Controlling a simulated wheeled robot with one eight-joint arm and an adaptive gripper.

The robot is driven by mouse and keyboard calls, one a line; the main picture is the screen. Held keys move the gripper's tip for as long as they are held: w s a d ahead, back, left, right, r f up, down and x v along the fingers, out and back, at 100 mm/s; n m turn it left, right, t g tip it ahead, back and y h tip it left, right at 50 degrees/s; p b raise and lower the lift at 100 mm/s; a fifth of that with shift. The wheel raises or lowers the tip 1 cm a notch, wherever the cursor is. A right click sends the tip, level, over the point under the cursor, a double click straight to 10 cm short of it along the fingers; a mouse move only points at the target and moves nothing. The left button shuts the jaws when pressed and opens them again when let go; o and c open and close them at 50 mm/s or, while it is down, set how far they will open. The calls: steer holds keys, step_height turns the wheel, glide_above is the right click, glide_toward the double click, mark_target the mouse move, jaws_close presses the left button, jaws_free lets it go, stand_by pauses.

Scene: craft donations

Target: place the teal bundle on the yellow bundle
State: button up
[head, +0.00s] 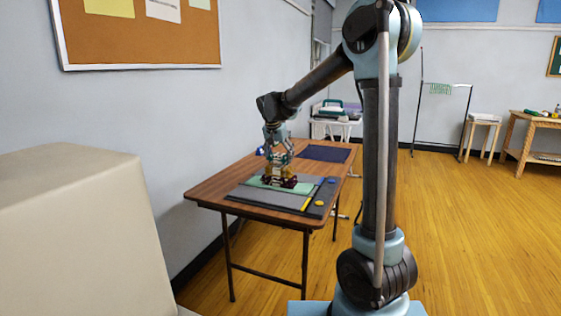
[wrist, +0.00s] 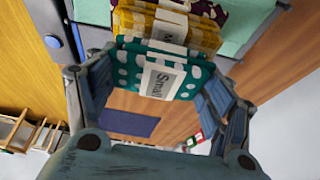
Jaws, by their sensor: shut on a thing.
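The teal bundle (wrist: 128,62) has white dots and a white band reading "Small". In the wrist view it sits between the fingers of my gripper (wrist: 158,76), which is shut on it. The yellow bundle (wrist: 205,38), with its own white label, shows just beyond it, partly hidden by the teal one. In the head view my gripper (head: 279,152) points down over the table, with the yellow bundle (head: 268,172) below it. The teal bundle looks level above the yellow one; I cannot tell whether they touch.
A dark maroon dotted bundle (head: 287,183) lies under the yellow one, on a green mat area (head: 308,188) of the wooden table (head: 208,194). A dark blue mat (head: 325,153) at the table's far end is bare. A yellow strip and small round pieces lie at the right edge.

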steer(key=shift+f, duration=0.75)
steer(key=o, duration=1.1)
steer(key=shift+f, duration=0.1)
steer(key=shift+c, duration=0.2)
steer(key=v, duration=1.2)
